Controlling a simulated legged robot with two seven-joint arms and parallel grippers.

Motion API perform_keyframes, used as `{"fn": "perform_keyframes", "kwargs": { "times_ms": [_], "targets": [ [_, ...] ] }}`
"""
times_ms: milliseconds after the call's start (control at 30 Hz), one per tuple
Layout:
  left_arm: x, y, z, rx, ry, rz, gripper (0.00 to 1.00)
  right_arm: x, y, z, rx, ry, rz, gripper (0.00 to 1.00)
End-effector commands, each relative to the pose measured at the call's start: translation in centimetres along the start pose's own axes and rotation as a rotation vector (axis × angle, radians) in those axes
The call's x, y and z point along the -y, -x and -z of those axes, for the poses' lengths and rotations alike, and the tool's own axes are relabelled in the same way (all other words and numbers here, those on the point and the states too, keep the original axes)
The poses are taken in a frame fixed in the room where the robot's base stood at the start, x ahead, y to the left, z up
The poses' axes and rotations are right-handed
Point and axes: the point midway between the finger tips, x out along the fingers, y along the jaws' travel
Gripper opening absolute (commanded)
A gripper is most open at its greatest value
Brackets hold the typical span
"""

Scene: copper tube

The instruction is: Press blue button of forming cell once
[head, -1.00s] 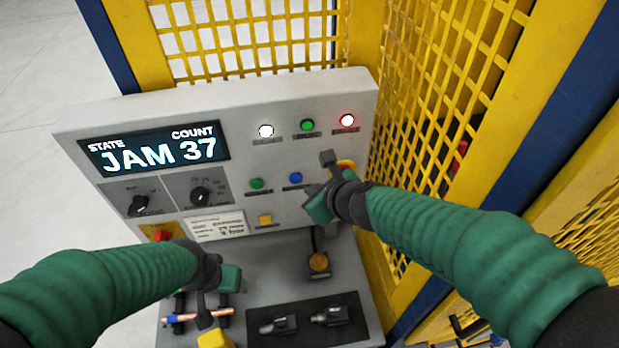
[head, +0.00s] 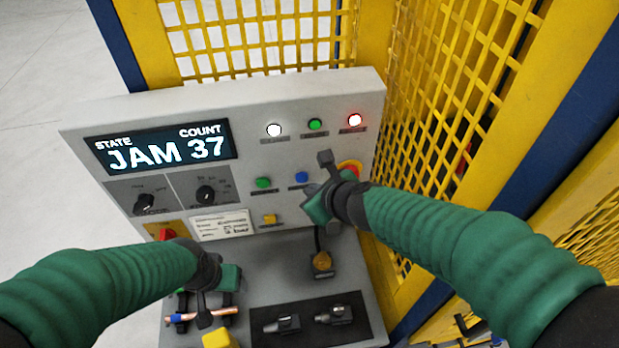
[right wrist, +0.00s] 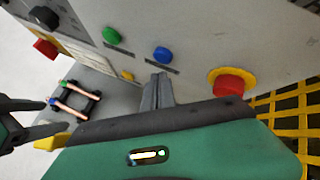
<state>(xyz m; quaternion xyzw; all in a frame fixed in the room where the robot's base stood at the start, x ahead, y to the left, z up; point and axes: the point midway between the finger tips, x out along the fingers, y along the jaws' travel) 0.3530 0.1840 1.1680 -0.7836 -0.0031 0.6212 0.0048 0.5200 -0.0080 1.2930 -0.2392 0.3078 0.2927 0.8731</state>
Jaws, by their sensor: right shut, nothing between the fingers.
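The blue button (head: 302,177) sits on the grey control panel (head: 255,97) of the forming cell, right of a green button (head: 263,183). It also shows in the right wrist view (right wrist: 162,54). My right gripper (head: 312,192) is shut and empty, close below and right of the blue button in the head view. In the right wrist view its fingertips (right wrist: 158,76) are just below the button, with a small gap in the picture. My left gripper (head: 204,312) is low at the left, over the panel's shelf; its finger state is unclear.
A red emergency button (right wrist: 229,84) on a yellow ring is right of the blue one. A yellow button (head: 269,219) is below. The display (head: 160,147) reads JAM 37. Copper tubes (head: 182,317) lie in a black holder under my left gripper. Yellow mesh guards (head: 440,100) stand behind and right.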

Motion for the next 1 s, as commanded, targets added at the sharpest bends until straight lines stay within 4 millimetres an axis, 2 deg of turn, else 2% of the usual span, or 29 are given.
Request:
{"fn": "perform_keyframes", "kwargs": {
  "times_ms": [533,1000],
  "targets": [
    [0.03,0.0,-0.01,0.0,0.001,0.0,0.66,0.63,0.38,0.29,0.003,-0.005,-0.003,0.0],
    [0.03,0.43,0.1,0.0,0.001,0.0,0.66,-0.16,-0.4,-0.68,0.0,0.0,-0.002,0.0]
  ]
}}
